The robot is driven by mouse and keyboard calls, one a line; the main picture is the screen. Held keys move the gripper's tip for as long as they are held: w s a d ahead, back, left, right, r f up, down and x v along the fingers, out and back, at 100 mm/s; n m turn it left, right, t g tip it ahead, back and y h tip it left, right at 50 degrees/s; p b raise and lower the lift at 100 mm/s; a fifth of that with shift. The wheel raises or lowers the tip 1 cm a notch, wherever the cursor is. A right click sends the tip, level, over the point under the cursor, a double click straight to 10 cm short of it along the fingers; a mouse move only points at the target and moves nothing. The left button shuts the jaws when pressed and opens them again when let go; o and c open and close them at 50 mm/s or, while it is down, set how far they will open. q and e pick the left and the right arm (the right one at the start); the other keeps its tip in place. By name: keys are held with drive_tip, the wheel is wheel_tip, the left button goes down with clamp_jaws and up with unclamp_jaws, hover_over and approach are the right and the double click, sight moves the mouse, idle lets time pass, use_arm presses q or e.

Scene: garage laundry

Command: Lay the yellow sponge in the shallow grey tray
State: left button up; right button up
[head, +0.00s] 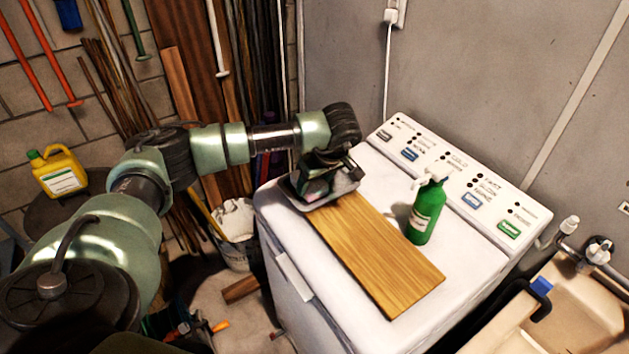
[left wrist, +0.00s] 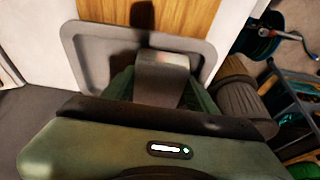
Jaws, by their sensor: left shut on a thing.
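The shallow grey tray (head: 346,189) lies on the white washer top at its left end, by the end of the wooden board. It also shows in the left wrist view (left wrist: 84,52). My left gripper (head: 318,184) is right over the tray, pointing down, and hides much of it. In the left wrist view a dull, shadowed block (left wrist: 163,78) sits between the dark green fingers. I take it to be the yellow sponge, though its colour does not show clearly. Whether it touches the tray floor cannot be told. My right gripper is not in view.
The wooden board (head: 385,255) lies across the washer top (head: 455,262). A green spray bottle (head: 427,212) stands right of the board, before the control panel. A bucket (head: 236,235) stands on the floor at left; a yellow jug (head: 57,174) is farther left; a sink (head: 575,320) is at right.

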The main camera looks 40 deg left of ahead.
use_arm(q)
drive_tip(key=shift+f, duration=0.4)
drive_tip(key=o, duration=1)
drive_tip(key=shift+o, duration=0.2)
drive_tip(key=shift+r, duration=0.15)
drive_tip(key=shift+d+r+b, duration=0.2)
drive_tip(key=shift+r+b, duration=0.15)
drive_tip(key=b+v, duration=0.3)
drive_tip(key=v, duration=0.8)
